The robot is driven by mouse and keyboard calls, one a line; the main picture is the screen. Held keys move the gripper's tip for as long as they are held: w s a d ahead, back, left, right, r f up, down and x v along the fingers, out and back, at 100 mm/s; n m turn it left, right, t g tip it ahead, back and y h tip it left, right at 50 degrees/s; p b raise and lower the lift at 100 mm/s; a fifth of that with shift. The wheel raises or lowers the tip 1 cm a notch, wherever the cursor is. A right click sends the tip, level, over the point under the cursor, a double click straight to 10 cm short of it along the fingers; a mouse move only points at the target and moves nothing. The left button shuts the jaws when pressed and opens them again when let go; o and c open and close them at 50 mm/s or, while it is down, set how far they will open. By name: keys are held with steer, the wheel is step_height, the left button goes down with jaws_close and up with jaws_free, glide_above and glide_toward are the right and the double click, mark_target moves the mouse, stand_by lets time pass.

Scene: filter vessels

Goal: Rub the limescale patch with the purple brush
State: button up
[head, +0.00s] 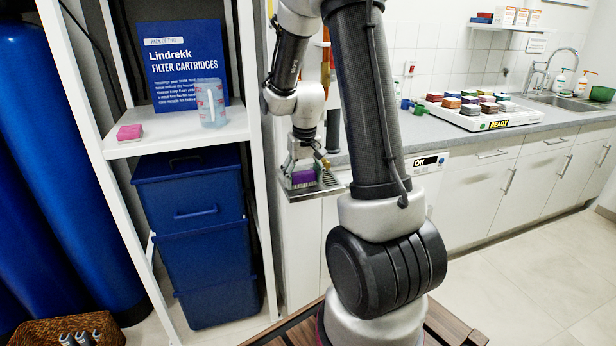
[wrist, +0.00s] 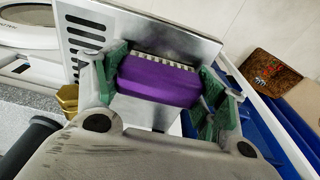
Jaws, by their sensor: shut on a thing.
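The purple brush (wrist: 158,82) is held between the green fingers of my gripper (wrist: 165,90) in the wrist view. Its pale bristles face a metal plate with dark slots (wrist: 82,36). A grey smudged area shows on the plate near the bristles; I cannot tell whether it is the limescale patch or whether the bristles touch it. In the head view my gripper (head: 302,166) is low beside the counter end, with the purple brush (head: 302,178) at the slotted metal tray (head: 328,182).
Blue bins (head: 200,215) stand below. A tray of coloured blocks (head: 478,120) is on the counter.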

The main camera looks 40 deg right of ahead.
mark_target(313, 173)
steer(key=shift+w+a+f, duration=0.1)
steer(key=shift+w+a, duration=0.15)
steer(key=shift+a, duration=0.65)
steer(key=shift+w+a+f, duration=0.1)
steer(key=shift+w+a, duration=0.15)
steer(key=shift+a, duration=0.65)
steer(key=shift+w+d+r, duration=0.15)
steer(key=shift+w+d, duration=0.05)
steer(key=shift+w, duration=0.45)
steer(key=shift+s+d, duration=0.35)
steer(key=shift+d, duration=0.85)
steer(key=shift+s+d, duration=0.4)
steer(key=shift+d, duration=0.8)
steer(key=shift+s+d, duration=0.35)
steer(key=shift+d, duration=0.85)
steer(key=shift+a, duration=0.1)
steer(key=shift+w+a, duration=0.3)
steer(key=shift+a, duration=0.55)
steer(key=shift+w+a, duration=0.3)
steer(key=shift+a, duration=0.55)
steer(key=shift+w+a, duration=0.25)
steer(key=shift+a, duration=0.7)
steer(key=shift+w+a, duration=0.2)
steer(key=shift+a, duration=0.7)
steer(key=shift+r, duration=2.95)
